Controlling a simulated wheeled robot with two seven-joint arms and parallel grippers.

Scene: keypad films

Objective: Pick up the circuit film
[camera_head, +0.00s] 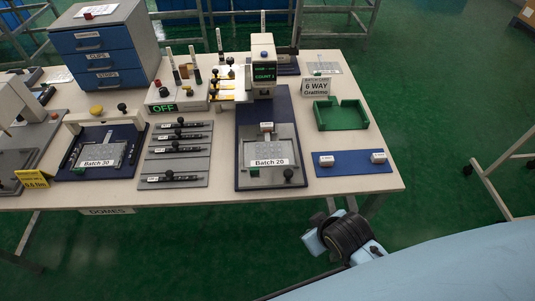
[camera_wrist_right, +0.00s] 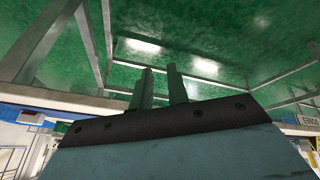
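A pale, see-through film with a dotted pattern (camera_head: 267,151) lies on the dark plate of the middle press (camera_head: 243,120), behind a "Batch 20" label. A similar film (camera_head: 100,153) lies on the left fixture (camera_head: 134,134), behind a "Batch 30" label. A thin sheet (camera_head: 322,66) lies flat at the back right of the table. I cannot tell which of these is the circuit film. My right gripper (camera_wrist_right: 160,68) has its two fingers apart with nothing between them. My right arm (camera_head: 344,236) is beyond the table's front edge, low down. My left gripper is out of view.
The table (camera_head: 362,88) also carries a green open tray (camera_head: 340,115), a blue mat (camera_head: 350,165) with two white blocks, a "6 WAY" sign (camera_head: 316,87), a grey rack of pens (camera_head: 179,155) and a blue drawer unit (camera_head: 104,46).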

